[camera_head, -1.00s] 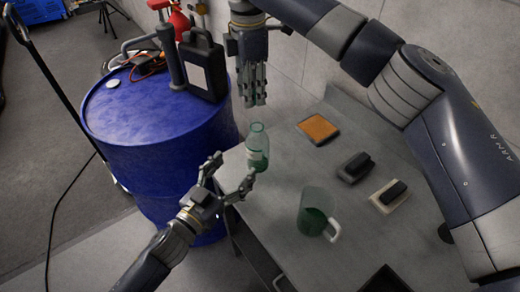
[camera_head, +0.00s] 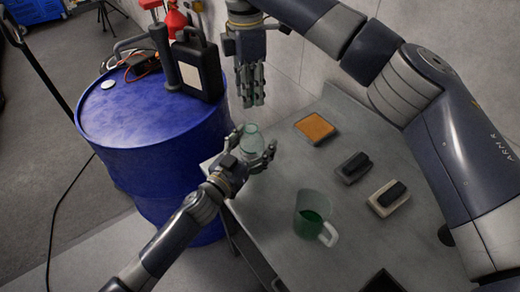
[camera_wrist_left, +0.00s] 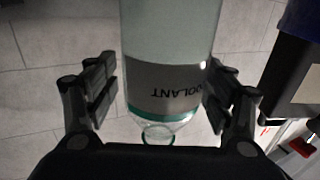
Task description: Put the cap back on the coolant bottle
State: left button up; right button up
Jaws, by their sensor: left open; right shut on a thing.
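In the wrist view a gap shows at the left finger; contact at the right finger is unclear. My right gripper (camera_head: 252,100) points down beyond the bottle, shut. What it grips, likely the cap, is hidden by its fingers.
A measuring jug (camera_head: 311,216) with green liquid stands on the table (camera_head: 270,210). A blue drum (camera_head: 150,135) with a black canister (camera_head: 197,69) stands left of the table.

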pick_arm(q)
jog(key=shift+a, duration=0.1)
pick_arm(e)
jog(key=shift+s+a, duration=0.1)
pick_arm(q)
jog(key=shift+s, duration=0.1)
jog(key=c, duration=1.6)
pick_arm(e)
jog(key=shift+s+f, duration=0.1)
jog(key=shift+f, duration=2.4)
jog(key=shift+f, duration=0.9)
pick_arm(q)
jog(key=shift+f, duration=0.1)
pick_arm(e)
jog(key=shift+f, duration=0.55)
